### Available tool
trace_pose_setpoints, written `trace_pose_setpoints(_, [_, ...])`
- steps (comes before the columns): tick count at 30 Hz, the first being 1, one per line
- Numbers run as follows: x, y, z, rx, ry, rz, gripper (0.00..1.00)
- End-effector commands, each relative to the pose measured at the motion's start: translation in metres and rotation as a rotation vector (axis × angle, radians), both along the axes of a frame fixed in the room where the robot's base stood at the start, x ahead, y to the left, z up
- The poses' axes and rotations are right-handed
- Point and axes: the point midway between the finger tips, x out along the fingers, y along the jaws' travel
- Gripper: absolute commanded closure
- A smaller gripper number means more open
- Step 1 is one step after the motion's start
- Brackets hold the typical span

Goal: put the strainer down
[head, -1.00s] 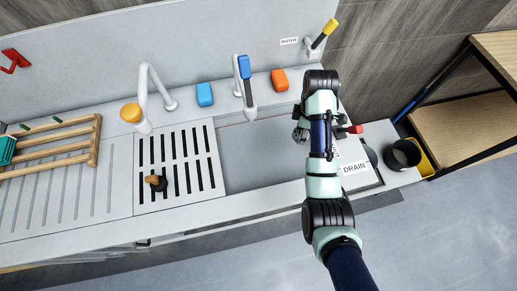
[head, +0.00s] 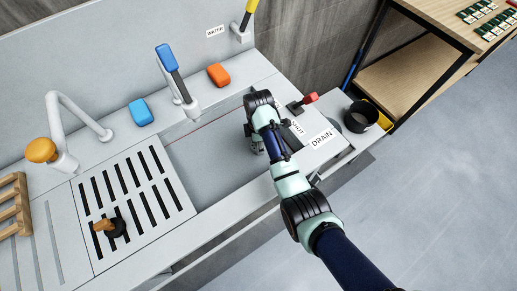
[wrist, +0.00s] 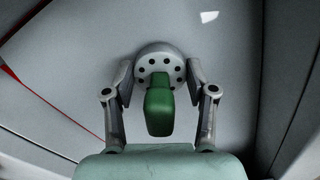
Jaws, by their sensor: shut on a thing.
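The strainer (wrist: 160,57) is a grey round disc with a ring of dark holes and a green handle (wrist: 159,108). My gripper (wrist: 161,78) is shut on it, one finger on each side of the handle near the disc. In the head view my gripper (head: 257,144) is at the right end of the sink basin (head: 208,160), and the strainer is hidden there by my arm. I cannot tell whether the disc touches the basin floor.
A red-handled lever (head: 305,101) and a DRAIN label (head: 322,139) lie right of the basin. A tap (head: 178,75) and an orange block (head: 218,74) stand behind it. A slotted panel (head: 135,205) with a knobbed stopper (head: 109,226) is to the left. A dark pot (head: 357,119) stands at the right.

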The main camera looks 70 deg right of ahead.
Motion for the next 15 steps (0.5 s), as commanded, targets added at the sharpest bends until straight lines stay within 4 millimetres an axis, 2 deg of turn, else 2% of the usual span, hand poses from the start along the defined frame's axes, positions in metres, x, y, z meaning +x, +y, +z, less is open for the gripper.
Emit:
trace_pose_setpoints(2, [0.000,0.000,-0.003,0.001,0.001,0.000,0.79])
trace_pose_setpoints(9, [0.000,0.000,-0.042,0.001,0.001,0.000,0.79])
trace_pose_setpoints(15, [0.000,0.000,-0.042,-0.001,-0.001,0.000,0.79])
